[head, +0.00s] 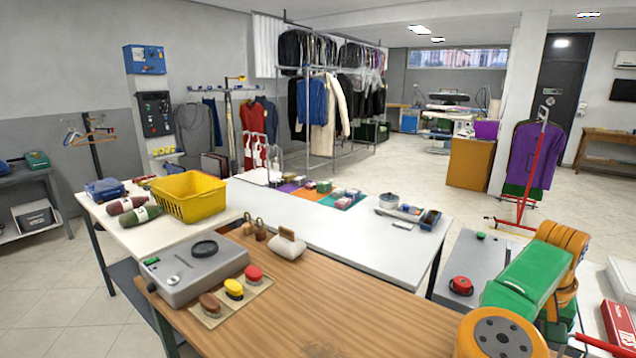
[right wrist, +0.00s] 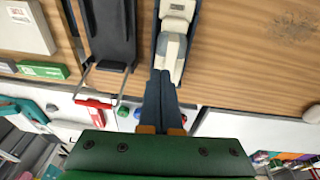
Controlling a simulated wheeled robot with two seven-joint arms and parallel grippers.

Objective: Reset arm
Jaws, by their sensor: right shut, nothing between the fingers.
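My right arm (head: 535,280), green and orange, is folded at the right edge of the head view; its gripper is not visible there. In the right wrist view my right gripper (right wrist: 164,78) has its two dark fingers pressed together with nothing between them. The fingertips overlap a blue and off-white object (right wrist: 173,40) in the picture; I cannot tell whether they touch it. My left arm and gripper are not in view.
A wooden counter (head: 350,310) lies in front, with a grey device (head: 190,270) and brushes. Behind it, a white table (head: 300,220) carries a yellow basket (head: 190,197). A red tape measure (head: 461,286) sits near my right arm. The counter's front right is clear.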

